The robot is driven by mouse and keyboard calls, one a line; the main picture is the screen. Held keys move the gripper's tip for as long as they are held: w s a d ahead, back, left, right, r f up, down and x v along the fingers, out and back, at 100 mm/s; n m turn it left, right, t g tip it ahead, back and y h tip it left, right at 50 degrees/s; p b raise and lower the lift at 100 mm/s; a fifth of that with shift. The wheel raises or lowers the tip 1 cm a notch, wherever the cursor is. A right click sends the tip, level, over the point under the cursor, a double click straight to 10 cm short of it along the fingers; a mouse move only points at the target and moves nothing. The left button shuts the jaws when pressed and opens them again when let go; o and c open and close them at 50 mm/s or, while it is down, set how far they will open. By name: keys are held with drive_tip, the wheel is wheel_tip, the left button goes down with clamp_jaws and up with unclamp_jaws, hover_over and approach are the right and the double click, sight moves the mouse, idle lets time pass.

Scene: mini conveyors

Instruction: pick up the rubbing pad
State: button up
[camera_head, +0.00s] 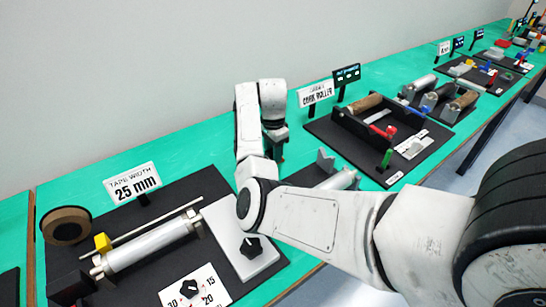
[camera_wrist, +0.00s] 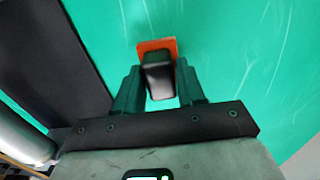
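In the wrist view a small block with a black grip and an orange base, which looks like the rubbing pad (camera_wrist: 157,76), stands against the green table top. My gripper (camera_wrist: 159,82) has one dark finger on each side of the black grip, with little or no gap showing. Whether the fingers press on it or only stand beside it I cannot tell. In the head view my gripper (camera_head: 277,150) points down behind the white forearm at the far side of the table. The pad is hidden there.
A dark board with a roller, white plate (camera_head: 241,243) and black knob lies left of my arm. A dark tray with a cork roller (camera_head: 365,104) stands to the right. Signs (camera_head: 134,184) stand along the wall side. Bare green table (camera_head: 85,180) shows between boards.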

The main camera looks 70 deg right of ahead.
drive_tip(key=c, duration=0.6)
drive_tip(key=shift+r, duration=0.15)
drive_tip(key=shift+r, duration=0.7)
drive_tip(key=s+a+r+p, duration=0.4)
drive_tip(key=s+a+r, duration=0.3)
drive_tip(key=s+r, duration=0.4)
drive_tip(key=shift+s+a+r, duration=0.2)
drive_tip(key=shift+s+a, duration=0.1)
drive_tip(key=shift+s, duration=0.1)
